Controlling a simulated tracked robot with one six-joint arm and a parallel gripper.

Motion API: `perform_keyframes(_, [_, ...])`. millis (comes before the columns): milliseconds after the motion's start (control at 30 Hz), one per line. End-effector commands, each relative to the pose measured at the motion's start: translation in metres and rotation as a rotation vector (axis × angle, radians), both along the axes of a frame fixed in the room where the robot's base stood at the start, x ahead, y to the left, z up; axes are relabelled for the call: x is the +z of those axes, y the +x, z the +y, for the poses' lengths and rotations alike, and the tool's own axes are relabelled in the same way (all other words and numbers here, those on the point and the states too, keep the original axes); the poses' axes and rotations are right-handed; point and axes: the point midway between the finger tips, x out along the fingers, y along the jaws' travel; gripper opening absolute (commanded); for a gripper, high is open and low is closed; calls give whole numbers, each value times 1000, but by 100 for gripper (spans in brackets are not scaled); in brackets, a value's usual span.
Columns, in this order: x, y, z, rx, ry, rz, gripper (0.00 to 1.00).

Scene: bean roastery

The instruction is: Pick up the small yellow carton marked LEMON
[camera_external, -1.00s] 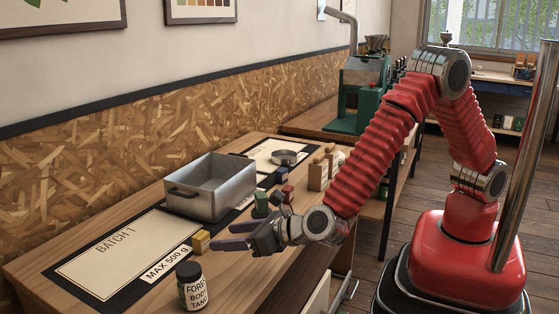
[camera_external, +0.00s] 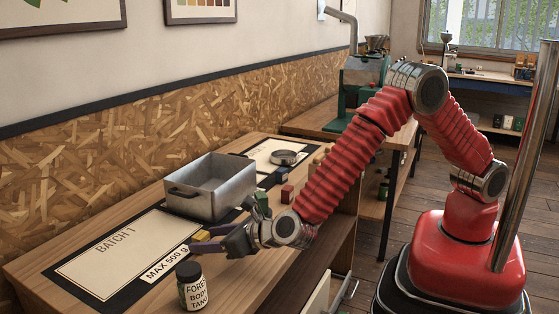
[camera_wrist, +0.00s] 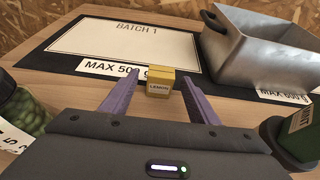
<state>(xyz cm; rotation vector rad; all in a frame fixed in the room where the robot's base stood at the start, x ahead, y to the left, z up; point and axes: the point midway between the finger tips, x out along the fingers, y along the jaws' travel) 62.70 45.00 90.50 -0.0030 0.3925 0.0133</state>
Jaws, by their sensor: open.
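The small yellow carton marked LEMON (camera_wrist: 160,86) stands on the table in the wrist view, at the near edge of the dark mat by the MAX 500 g label. My gripper (camera_wrist: 160,100) is open, with one purple finger on each side of the carton's lane. The carton is between the fingertips or just beyond them; I cannot tell exactly, and no finger visibly touches it. In the external view my gripper (camera_external: 203,241) is low over the table, and only a bit of the yellow carton (camera_external: 201,235) shows behind the fingers.
A jar labelled FOREST BODY TANG (camera_external: 192,287) stands close in front of my gripper, at left in the wrist view (camera_wrist: 22,118). A grey metal bin (camera_external: 229,191) stands behind. A green container (camera_wrist: 293,140) is close at right. The BATCH 1 sheet (camera_external: 120,262) is clear.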

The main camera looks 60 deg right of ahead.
Motion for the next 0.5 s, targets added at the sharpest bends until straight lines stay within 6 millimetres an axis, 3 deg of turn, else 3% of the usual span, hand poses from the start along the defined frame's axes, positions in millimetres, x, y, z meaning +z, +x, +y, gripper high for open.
perform_keyframes(233, [-15, 28, -1, -2, 0, 1, 55])
perform_keyframes(500, [-17, 33, 0, 0, 0, 1, 55])
